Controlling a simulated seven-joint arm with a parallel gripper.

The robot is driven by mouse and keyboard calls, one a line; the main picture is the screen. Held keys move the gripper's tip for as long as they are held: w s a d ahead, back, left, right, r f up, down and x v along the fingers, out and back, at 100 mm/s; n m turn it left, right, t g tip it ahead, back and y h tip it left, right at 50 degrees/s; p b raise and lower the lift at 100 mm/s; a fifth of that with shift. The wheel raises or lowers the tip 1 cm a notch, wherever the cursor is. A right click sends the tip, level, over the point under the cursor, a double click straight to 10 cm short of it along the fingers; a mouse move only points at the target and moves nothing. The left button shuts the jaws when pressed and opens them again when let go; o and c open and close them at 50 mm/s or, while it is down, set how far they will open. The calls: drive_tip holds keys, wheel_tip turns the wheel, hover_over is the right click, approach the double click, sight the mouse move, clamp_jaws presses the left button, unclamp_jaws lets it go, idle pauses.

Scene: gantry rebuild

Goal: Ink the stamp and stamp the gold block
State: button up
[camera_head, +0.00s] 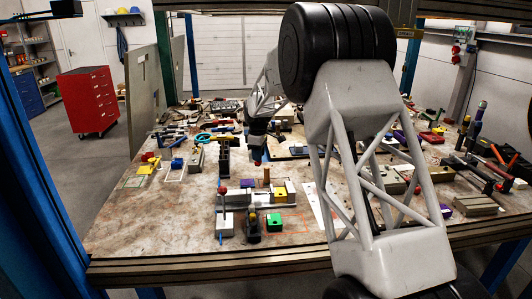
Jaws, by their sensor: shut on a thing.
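My gripper (257,158) is above the middle of the table, pointing down, with its fingers small and dark in this view. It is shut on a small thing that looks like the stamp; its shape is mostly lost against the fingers. A brown upright piece (266,174) shows just below and right of the fingertips; I cannot tell whether it touches them. A yellow-gold block (279,194) stands below and right of the gripper, beside a pale block. A green box (274,222) with a dark opening or pad on top sits nearer the front edge, inside an orange outline.
A dark object (252,228) and a grey block with a red-topped rod (224,220) stand left of the green box. Tools and parts crowd the table's back and right. Bare tabletop (150,222) lies at the front left.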

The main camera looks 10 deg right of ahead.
drive_tip(key=w+a+f+n, duration=0.3)
drive_tip(key=a+n, duration=0.1)
drive_tip(key=n, duration=0.2)
drive_tip(key=shift+a, duration=0.35)
drive_tip(key=shift+f, duration=0.2)
hover_over(248, 182)
drive_tip(key=shift+f, duration=2.8)
drive_tip(key=shift+f, duration=0.55)
idle(0.4)
wheel_tip(248, 182, up, 7)
idle(1.0)
idle(0.4)
drive_tip(key=s+d+r, duration=0.3)
drive_tip(key=s+d, duration=0.8)
drive_tip(key=d, duration=0.1)
drive_tip(key=shift+s+d, duration=0.15)
drive_tip(key=shift+s, duration=0.05)
